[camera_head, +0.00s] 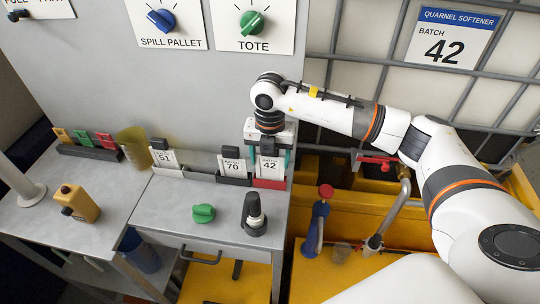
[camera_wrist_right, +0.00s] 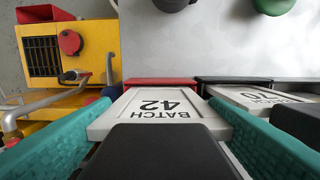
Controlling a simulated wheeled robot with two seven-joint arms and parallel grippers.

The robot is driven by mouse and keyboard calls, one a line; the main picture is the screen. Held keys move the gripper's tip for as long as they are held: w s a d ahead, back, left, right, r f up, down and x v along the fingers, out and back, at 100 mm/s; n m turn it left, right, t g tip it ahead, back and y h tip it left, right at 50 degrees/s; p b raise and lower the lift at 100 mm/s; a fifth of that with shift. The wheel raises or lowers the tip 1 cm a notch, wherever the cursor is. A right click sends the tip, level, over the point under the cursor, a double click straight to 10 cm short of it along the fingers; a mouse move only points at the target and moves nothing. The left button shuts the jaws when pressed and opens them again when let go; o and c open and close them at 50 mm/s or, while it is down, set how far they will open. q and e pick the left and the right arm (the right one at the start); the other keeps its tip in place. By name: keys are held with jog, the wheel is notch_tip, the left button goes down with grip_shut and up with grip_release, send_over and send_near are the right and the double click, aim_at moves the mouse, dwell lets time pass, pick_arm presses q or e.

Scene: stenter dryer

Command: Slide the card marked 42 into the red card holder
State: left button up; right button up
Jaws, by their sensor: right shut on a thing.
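The card marked 42 (camera_head: 269,168) is white with a black grip block on top. It stands upright between the teal fingers of my right gripper (camera_head: 268,150), which is shut on it. The red card holder (camera_head: 270,184) is at the right end of the row on the grey counter. The card's lower edge is right at the holder; I cannot tell how deep it sits in the slot. In the right wrist view, the card (camera_wrist_right: 156,108) lies between both fingers, with the red holder (camera_wrist_right: 160,82) just beyond it. My left gripper is not in view.
Card 70 (camera_head: 233,166) stands in a black holder close beside, and card 51 (camera_head: 163,157) stands farther left. A green knob (camera_head: 203,213) and a black device (camera_head: 254,214) are on the counter in front. A caged tank labelled Batch 42 (camera_head: 445,46) is at the right.

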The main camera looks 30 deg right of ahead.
jog(key=shift+f+b, duration=0.9)
jog(key=shift+f, duration=0.3)
jog(key=o, duration=1)
jog(key=shift+o, duration=0.2)
jog(key=shift+r, duration=0.1)
notch_tip(320, 180, up, 12)
jog(key=b, duration=0.2)
jog(key=shift+b, duration=0.35)
